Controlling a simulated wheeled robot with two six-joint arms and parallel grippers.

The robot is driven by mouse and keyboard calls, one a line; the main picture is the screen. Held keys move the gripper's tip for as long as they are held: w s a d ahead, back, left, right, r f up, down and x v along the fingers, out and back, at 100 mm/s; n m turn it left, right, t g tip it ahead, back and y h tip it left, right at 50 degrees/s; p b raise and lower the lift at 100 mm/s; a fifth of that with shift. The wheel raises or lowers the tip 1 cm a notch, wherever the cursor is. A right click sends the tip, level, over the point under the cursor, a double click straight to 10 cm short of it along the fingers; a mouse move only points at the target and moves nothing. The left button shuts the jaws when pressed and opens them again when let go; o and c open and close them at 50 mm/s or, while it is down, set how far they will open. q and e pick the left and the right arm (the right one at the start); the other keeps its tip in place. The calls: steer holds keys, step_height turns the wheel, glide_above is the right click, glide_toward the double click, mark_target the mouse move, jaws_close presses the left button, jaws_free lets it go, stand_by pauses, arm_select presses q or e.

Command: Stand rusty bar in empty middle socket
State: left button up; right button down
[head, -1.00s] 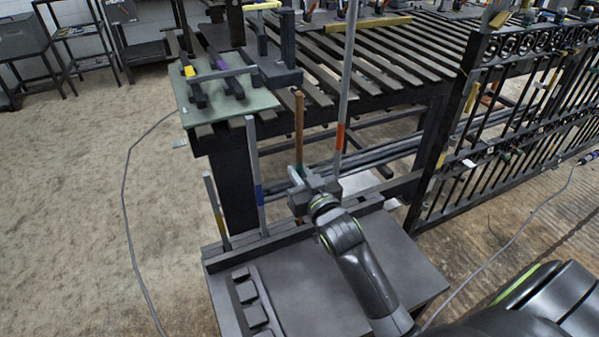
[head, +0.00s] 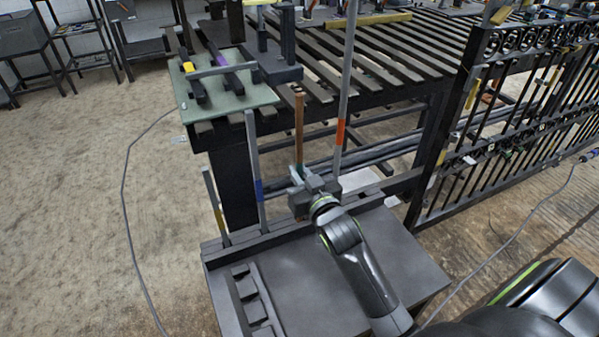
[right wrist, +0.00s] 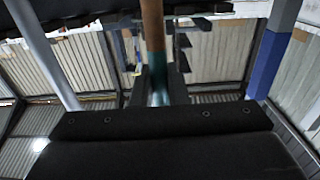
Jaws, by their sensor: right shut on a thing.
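The rusty bar (head: 299,128) is upright, brown with a teal band low down. My right gripper (head: 299,178) is shut on it near that band; the right wrist view shows the bar (right wrist: 153,35) between the fingers. It stands between a grey bar with a blue band (head: 254,165) on its left and a taller grey bar with an orange band (head: 341,131) on its right. The dark socket rail (head: 236,250) runs below these bars.
A short bar with a yellow band (head: 216,208) leans at the rail's left end. A dark block holder (head: 250,300) lies on the low bench (head: 385,250). A slatted table (head: 375,75) stands behind, and a black gate (head: 510,130) is at right.

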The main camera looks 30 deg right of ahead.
arm_select(q)
steer(key=shift+f+b, duration=0.35)
arm_select(e)
steer(key=shift+f, duration=0.5)
steer(key=c, duration=1.5)
jaws_free()
steer(key=shift+o, duration=0.8)
steer(key=shift+f, duration=0.2)
arm_select(q)
steer(key=shift+w+a+f+b, duration=0.15)
steer(key=shift+w+a+b, duration=0.05)
steer(key=shift+w+b, duration=0.8)
arm_select(e)
steer(key=s+a, duration=0.1)
steer(key=s, duration=1.6)
steer(key=shift+s+r, duration=0.15)
steer(key=shift+s, duration=0.05)
